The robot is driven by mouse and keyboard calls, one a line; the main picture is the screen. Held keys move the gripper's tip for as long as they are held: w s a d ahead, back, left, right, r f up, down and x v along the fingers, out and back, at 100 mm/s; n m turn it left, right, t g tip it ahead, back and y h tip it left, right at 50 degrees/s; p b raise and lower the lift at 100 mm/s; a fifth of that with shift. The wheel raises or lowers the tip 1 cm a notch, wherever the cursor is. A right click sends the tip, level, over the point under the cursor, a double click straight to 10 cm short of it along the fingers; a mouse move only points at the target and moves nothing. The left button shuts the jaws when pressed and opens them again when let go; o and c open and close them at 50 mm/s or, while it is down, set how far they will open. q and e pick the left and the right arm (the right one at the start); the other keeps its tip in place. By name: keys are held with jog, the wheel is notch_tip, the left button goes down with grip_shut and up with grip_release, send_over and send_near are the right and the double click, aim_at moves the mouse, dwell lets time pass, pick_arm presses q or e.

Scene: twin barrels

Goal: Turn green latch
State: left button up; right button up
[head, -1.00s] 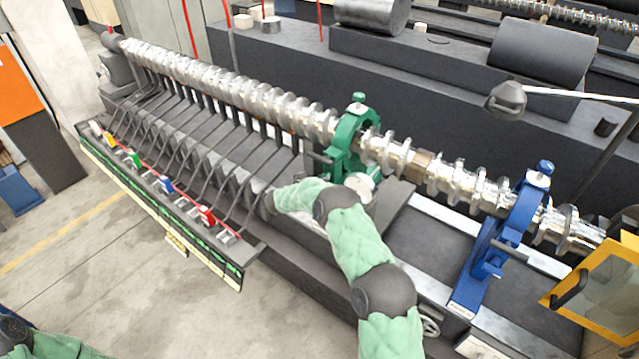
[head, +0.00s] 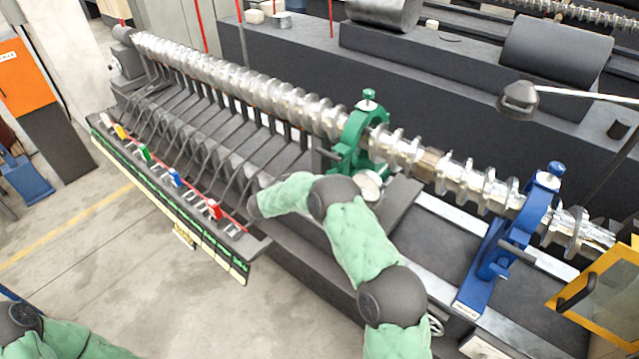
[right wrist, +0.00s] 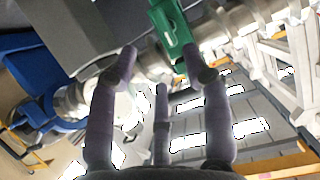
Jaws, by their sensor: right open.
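A small green latch (head: 143,152) sits in a row of coloured latches on the long panel (head: 170,205) at the left of the machine in the head view. A larger green bracket (head: 352,140) with a green top knob stands around the shaft. My right arm crosses the lower middle, and its dark end lies right of the red latch, apart from the green latch. My right gripper (right wrist: 160,55) is open and empty in the right wrist view, with the green bracket (right wrist: 169,20) beyond its fingers. My left gripper is not in view; only part of my left arm shows at the lower left.
White, yellow, blue (head: 175,177) and red (head: 215,210) latches share the panel. Several thin dark rods rise behind it. A long metal shaft (head: 270,95) runs above. A blue bracket (head: 520,230) stands at the right. The floor (head: 150,290) before the panel is clear.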

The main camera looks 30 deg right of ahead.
jog(key=shift+v, duration=1)
jog(key=shift+f, duration=0.1)
jog(key=s+a+f+n+t+y+b, duration=0.1)
jog(key=s+a+f+n+y+b, duration=0.25)
jog(key=f, duration=0.65)
jog(key=s+a+f+n+t+y+b, duration=0.1)
jog(key=s+a+f+n+y+b, duration=0.25)
jog(key=f, duration=0.75)
jog(key=s+a+f+n+t+y+b, duration=0.1)
jog(key=s+a+f+y+b, duration=0.15)
jog(key=a+f+b, duration=0.55)
jog(key=s+a+f+n+g+y+b, duration=0.1)
jog(key=s+a+f+g+y+b, duration=0.1)
jog(key=s+f, duration=0.3)
jog(key=s+a+f+n+g+y+b, duration=0.1)
jog(key=s+a+f+g+y+b, duration=0.1)
jog(key=s, duration=1.2)
jog(key=s+a+f+n+g+y+b, duration=0.1)
jog(key=s+a+f+g+y+b, duration=0.2)
jog(key=s+a+f, duration=0.2)
jog(key=s+f, duration=0.3)
jog(key=s, duration=0.2)
jog(key=shift+s+f+g, duration=0.15)
jog(key=shift+f+g, duration=0.1)
jog(key=shift+g, duration=0.05)
